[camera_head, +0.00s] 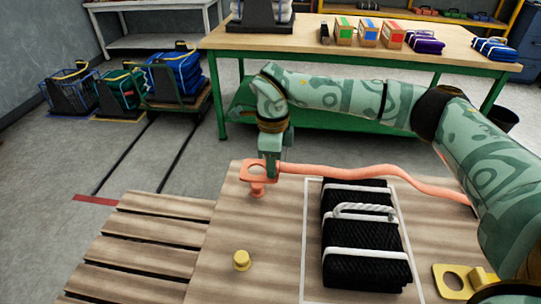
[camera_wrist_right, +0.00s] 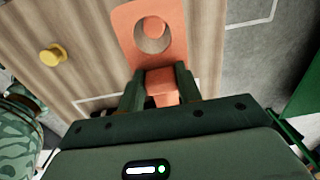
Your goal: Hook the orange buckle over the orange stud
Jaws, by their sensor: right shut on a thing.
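The orange buckle (camera_head: 250,168) is a flat plate with a round hole, on an orange strap (camera_head: 375,170) running right across the board. My right gripper (camera_head: 272,165) is shut on the buckle's narrow end; the wrist view shows the fingers (camera_wrist_right: 160,88) on both sides of it. The orange stud (camera_head: 257,190) shows below the plate in the head view. In the wrist view the orange stud (camera_wrist_right: 155,27) shows through the buckle's hole (camera_wrist_right: 150,42), off-centre towards the far edge. I cannot tell whether it passes through the hole. My left gripper is not in view.
A black net bundle (camera_head: 350,237) with white straps lies inside a white outline on the wooden board. A yellow stud (camera_head: 241,260) stands at the front; a yellow buckle (camera_head: 453,280) lies at the right. A green-framed table (camera_head: 290,38) stands behind.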

